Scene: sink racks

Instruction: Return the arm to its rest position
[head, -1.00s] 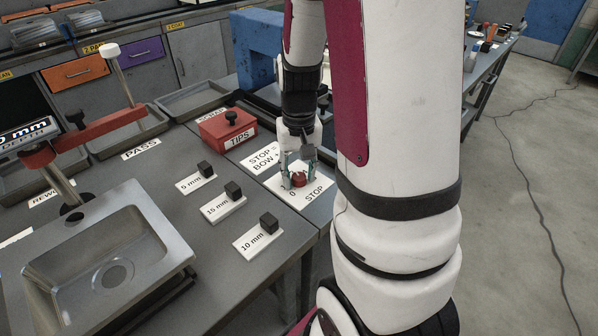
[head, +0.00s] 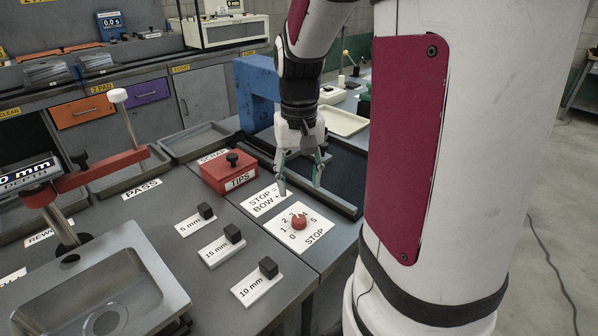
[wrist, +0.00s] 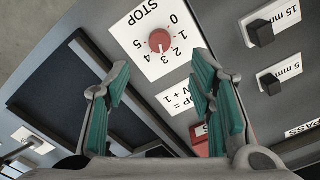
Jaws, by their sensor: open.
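My gripper (head: 301,190) is open and empty, held above the bench beyond the red stop knob (head: 298,222). In the wrist view its two teal-padded fingers (wrist: 160,85) stand wide apart with nothing between the pads. The red knob (wrist: 159,40) sits on its white STOP dial card, numbered 0 to 5, ahead of the fingertips and apart from them. My arm reaches in from the upper right of the head view.
A red TIPS box (head: 229,172) stands left of my gripper. Black blocks on white 5, 15 and 10 mm cards (head: 257,290) line the bench. A metal sink (head: 60,270) and red-armed depth gauge (head: 95,178) are at left. A blue frame (head: 258,90) stands behind.

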